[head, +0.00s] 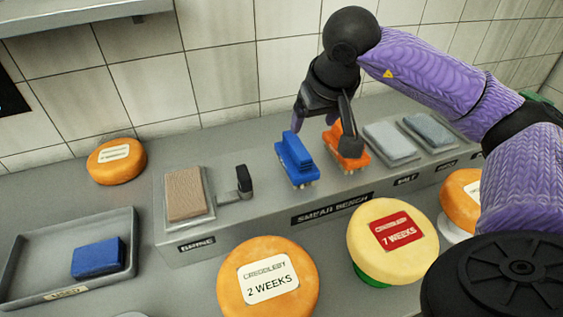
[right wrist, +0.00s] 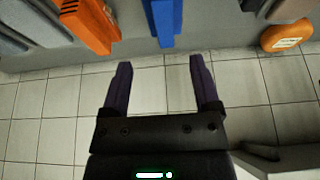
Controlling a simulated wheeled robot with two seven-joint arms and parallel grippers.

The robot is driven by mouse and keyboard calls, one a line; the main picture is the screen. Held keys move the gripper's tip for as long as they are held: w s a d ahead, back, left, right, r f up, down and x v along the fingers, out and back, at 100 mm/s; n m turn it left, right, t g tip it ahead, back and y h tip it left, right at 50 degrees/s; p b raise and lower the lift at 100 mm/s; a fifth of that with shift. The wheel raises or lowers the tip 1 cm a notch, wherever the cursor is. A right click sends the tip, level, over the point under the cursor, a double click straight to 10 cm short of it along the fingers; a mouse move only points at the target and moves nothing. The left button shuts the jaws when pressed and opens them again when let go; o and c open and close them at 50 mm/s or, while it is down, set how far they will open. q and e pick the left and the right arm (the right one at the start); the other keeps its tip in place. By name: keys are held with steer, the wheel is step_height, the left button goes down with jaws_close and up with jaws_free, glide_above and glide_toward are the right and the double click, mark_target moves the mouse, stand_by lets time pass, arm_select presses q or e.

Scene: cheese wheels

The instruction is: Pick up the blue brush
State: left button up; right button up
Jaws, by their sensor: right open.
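The blue brush (head: 297,159) stands bristles down on the raised grey bench, left of an orange brush (head: 347,158). My right gripper (head: 323,138) is open and empty, pointing down at the back of the two brushes. One finger is by the blue brush's far end; the other overlaps the orange brush in the head view. I cannot tell whether either finger touches. In the right wrist view the blue brush (right wrist: 166,18) lies ahead of the open fingers (right wrist: 160,72), between their lines, with the orange brush (right wrist: 90,22) to the left. My left gripper is not in view.
Grey-blue pads (head: 390,142) lie right of the brushes; a brown pad (head: 185,194) and a black-handled item (head: 244,181) lie left. Cheese wheels (head: 268,282) stand in front. A tray (head: 30,280) holds a blue block (head: 98,258). A tiled wall (head: 230,70) closes the back.

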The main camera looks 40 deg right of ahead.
mark_target(297, 145)
steer(key=x, duration=0.1)
steer(key=b+x, duration=0.1)
steer(key=x, duration=0.1)
steer(key=shift+w+a+r, duration=0.1)
steer(key=shift+w+a, duration=0.05)
steer(key=shift+w, duration=0.15)
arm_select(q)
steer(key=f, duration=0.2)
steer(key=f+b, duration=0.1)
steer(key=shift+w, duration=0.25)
arm_select(e)
steer(key=x, duration=0.8)
steer(key=shift+w, duration=0.45)
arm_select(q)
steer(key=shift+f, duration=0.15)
arm_select(e)
steer(key=shift+f, duration=0.3)
jaws_close()
